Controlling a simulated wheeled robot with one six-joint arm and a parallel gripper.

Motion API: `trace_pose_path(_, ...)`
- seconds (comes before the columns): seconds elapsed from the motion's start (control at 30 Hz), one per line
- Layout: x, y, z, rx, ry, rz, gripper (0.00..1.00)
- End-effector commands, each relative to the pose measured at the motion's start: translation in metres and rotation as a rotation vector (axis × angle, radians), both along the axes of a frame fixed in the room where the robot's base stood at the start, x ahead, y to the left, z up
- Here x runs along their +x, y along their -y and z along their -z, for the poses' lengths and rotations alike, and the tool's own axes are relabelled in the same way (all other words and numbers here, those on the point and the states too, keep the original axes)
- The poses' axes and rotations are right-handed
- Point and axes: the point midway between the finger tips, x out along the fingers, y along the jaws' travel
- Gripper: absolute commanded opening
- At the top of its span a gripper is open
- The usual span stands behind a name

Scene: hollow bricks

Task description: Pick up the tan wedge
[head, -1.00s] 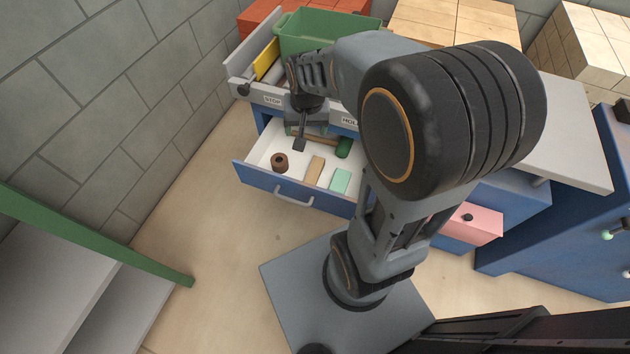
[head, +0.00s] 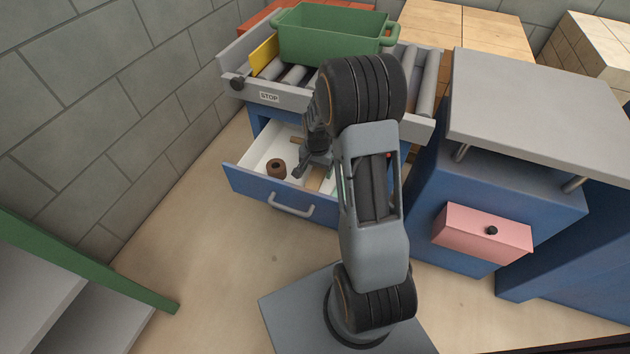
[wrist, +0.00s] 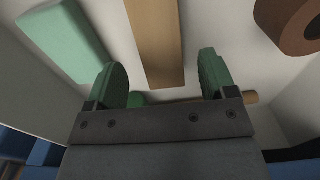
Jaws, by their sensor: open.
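The tan wedge (wrist: 155,42) lies on the white floor of the open drawer. In the wrist view it is a long tan piece running down between the fingers. In the head view only a strip of it (head: 314,180) shows; my arm hides the rest. My gripper (wrist: 161,72) is open, with green finger pads to either side of the wedge in the picture and no visible contact. I cannot tell its exact height above the wedge. In the head view my gripper (head: 304,168) is over the drawer, partly hidden by my wrist.
The blue drawer (head: 268,192) also holds a mint-green block (wrist: 65,38) left of the wedge, a brown ring (wrist: 290,22) at right, and a rod (wrist: 250,98) with a green end. A green bin (head: 330,40) stands on the rollers above. A pink drawer (head: 485,232) juts out at right.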

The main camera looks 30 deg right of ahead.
Motion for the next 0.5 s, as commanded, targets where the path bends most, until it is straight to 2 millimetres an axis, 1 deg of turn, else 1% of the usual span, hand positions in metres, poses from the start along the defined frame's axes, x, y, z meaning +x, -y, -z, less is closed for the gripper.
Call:
trace_pose_path(0.03,0.0,0.0,0.011,0.001,-0.002,-0.001,0.78)
trace_pose_path(0.2,0.001,0.0,0.033,0.001,-0.002,-0.001,0.78)
trace_pose_path(0.3,0.002,0.0,0.037,0.0,0.0,-0.001,0.78)
trace_pose_path(0.5,0.002,0.0,0.036,0.0,0.0,-0.001,0.77)
